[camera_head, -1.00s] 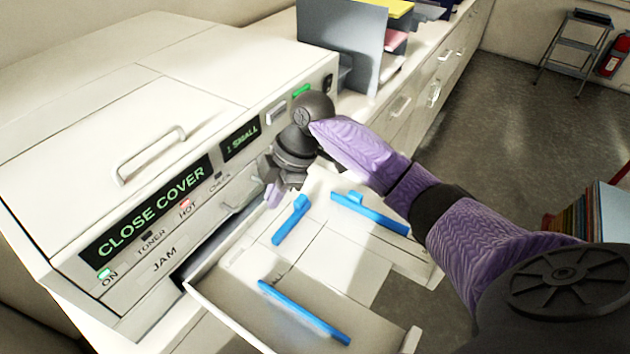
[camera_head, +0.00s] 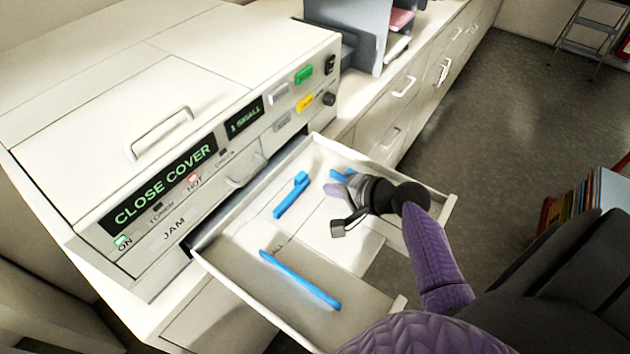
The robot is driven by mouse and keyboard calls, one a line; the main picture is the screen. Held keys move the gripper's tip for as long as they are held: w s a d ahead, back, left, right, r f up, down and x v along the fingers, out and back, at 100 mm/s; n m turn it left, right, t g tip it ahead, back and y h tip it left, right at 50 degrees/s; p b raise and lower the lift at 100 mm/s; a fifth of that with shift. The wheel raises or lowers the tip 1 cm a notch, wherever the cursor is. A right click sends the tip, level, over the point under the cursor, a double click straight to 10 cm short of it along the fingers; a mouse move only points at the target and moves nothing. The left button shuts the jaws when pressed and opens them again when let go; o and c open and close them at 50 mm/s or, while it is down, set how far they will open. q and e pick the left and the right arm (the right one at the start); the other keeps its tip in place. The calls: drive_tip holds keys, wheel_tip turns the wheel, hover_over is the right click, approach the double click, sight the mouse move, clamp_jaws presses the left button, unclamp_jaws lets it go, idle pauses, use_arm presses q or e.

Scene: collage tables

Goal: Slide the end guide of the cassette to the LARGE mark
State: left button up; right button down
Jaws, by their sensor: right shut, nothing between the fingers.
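The cassette (camera_head: 232,290) is a cream tray pulled out from the front of the printer. It holds a long blue guide (camera_head: 300,280) at the near left, a short blue guide (camera_head: 292,195) with a raised tab by the printer side, and another blue guide (camera_head: 340,174) toward the far right. I cannot tell for certain which is the end guide, and the LARGE mark is not readable. My right gripper (camera_head: 335,190) is shut and empty over the tray, in front of the far right guide and hiding most of it. My left gripper is out of view.
The printer (camera_head: 110,120) shows "CLOSE COVER" and "1 SMALL", with coloured buttons at its right end. A grey sorter (camera_head: 350,35) stands on the counter behind it. Books (camera_head: 585,210) are at the right. Open floor (camera_head: 490,140) lies beyond the tray.

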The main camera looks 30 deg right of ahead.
sight(304, 180)
drive_tip(key=w, duration=0.1)
drive_tip(key=w+a, duration=0.1)
drive_tip(key=w, duration=0.2)
drive_tip(key=shift+w+a+f, duration=0.1)
drive_tip(key=shift+a+f, duration=0.05)
drive_tip(key=shift+a, duration=0.25)
drive_tip(key=w, duration=0.1)
drive_tip(key=w+a, duration=0.1)
drive_tip(key=w, duration=0.1)
drive_tip(key=w+a, duration=0.1)
drive_tip(key=w, duration=0.1)
drive_tip(key=shift+b, duration=0.4)
drive_tip(key=shift+s, duration=0.1)
